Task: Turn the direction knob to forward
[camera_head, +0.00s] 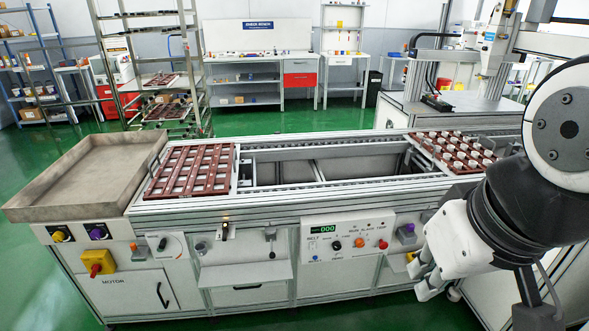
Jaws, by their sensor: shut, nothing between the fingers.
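A black knob (162,243) sits on a white plate on the front of the conveyor, left of centre. Its markings are too small to read, so I cannot tell for sure that it is the direction knob or where it points. Another small black knob (337,245) is on the belt control panel (345,229), which has a green display reading 000. My gripper (419,279) is shut and empty at the right, in front of the conveyor's front face. It is well apart from both knobs and hides part of the right front.
A yellow-and-red motor switch (97,263) and a purple knob (97,233) are at the left front. Shelves (245,271) jut from the front. Brown slatted trays (191,171) lie on top, beside a grey bin (86,177).

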